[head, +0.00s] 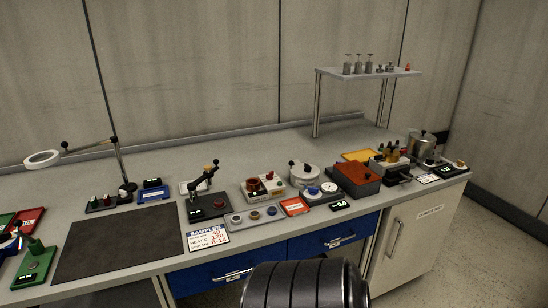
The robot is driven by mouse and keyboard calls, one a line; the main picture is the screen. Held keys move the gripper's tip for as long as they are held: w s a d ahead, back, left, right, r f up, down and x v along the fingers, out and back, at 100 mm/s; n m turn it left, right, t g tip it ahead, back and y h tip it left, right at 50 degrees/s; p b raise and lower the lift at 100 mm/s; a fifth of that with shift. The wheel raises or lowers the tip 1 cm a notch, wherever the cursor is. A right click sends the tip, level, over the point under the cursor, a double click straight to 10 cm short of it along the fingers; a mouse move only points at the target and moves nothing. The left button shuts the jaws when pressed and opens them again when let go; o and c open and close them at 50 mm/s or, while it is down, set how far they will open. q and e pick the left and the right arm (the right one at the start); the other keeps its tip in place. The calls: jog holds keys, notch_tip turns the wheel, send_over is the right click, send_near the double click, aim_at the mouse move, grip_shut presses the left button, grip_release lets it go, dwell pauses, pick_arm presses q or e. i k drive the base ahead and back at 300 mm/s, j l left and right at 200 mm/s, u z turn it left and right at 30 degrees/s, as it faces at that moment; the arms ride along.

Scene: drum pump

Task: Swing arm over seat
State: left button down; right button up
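A black jointed arm (204,178) rises from a dark, flat base plate (200,213) near the middle of the bench, and its upper end points up and to the right. A small red round spot (219,203), possibly the seat, shows on that plate, below and to the right of the arm's end. The arm's end looks raised clear of it. A second jointed arm (92,147) with a white ring (41,159) stands at the left. I cannot tell for certain which arm the task names. Neither of my grippers is in view.
A dark mat (118,243) lies bare left of the base plate. A grey tray with knobs (253,216), a white box with a red knob (263,187), and a red-topped box (357,178) crowd the right. A raised shelf (366,72) stands behind. A sample card (208,238) lies in front.

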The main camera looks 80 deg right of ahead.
aim_at(191, 186)
jog(key=z, duration=1.9)
